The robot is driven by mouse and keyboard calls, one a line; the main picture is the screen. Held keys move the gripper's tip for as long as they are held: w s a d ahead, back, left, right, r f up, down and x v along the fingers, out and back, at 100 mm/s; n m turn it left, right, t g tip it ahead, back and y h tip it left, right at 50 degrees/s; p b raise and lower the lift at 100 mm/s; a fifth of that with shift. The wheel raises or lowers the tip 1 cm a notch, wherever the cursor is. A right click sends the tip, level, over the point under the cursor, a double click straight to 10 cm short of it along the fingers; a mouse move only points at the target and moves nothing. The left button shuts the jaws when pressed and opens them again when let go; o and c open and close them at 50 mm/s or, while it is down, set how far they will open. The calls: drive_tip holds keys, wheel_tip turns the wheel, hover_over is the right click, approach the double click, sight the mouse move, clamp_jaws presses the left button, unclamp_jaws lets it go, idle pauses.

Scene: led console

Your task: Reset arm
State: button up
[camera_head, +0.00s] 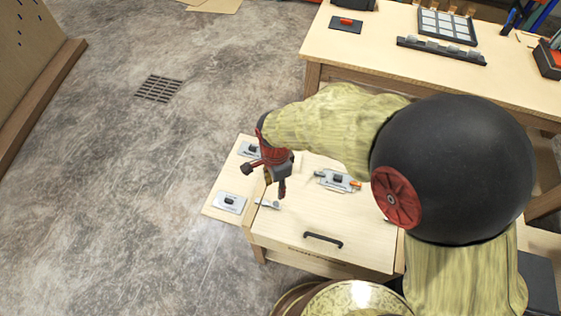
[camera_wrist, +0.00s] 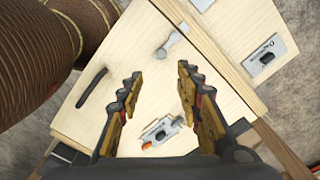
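My gripper (camera_head: 275,180) hangs above the light wooden console (camera_head: 310,217), near its left part. In the wrist view my gripper (camera_wrist: 158,100) has its two ridged fingers wide apart, with nothing between them. The console top carries a grey plate with an orange-tipped part (camera_head: 338,181), which also shows in the wrist view (camera_wrist: 161,130). A small silver latch-like piece (camera_head: 268,203) lies at the left edge of the top, partly near my fingers. My arm covers the right part of the console in the head view.
Two grey switch plates (camera_head: 230,202) sit on the console's left side panel. A wooden table (camera_head: 400,60) behind holds a panel of pale squares (camera_head: 447,25) and a button box (camera_head: 346,23). The floor at left is clear.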

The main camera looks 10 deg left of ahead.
drive_tip(key=s+d+r+n+t, duration=0.2)
drive_tip(key=s+d+r+n, duration=0.1)
drive_tip(key=d+r, duration=0.5)
drive_tip(key=s+d+r+n+t, duration=0.1)
drive_tip(key=s+d+r+n, duration=0.2)
drive_tip(key=d+r, duration=0.6)
drive_tip(key=s+d+r+n+t, duration=0.2)
drive_tip(key=s+d+r+n, duration=0.1)
drive_tip(key=d+r, duration=0.6)
drive_tip(key=shift+s+d+n+t, duration=0.25)
drive_tip(key=shift+d+n, duration=0.25)
drive_tip(key=shift+d, duration=1.45)
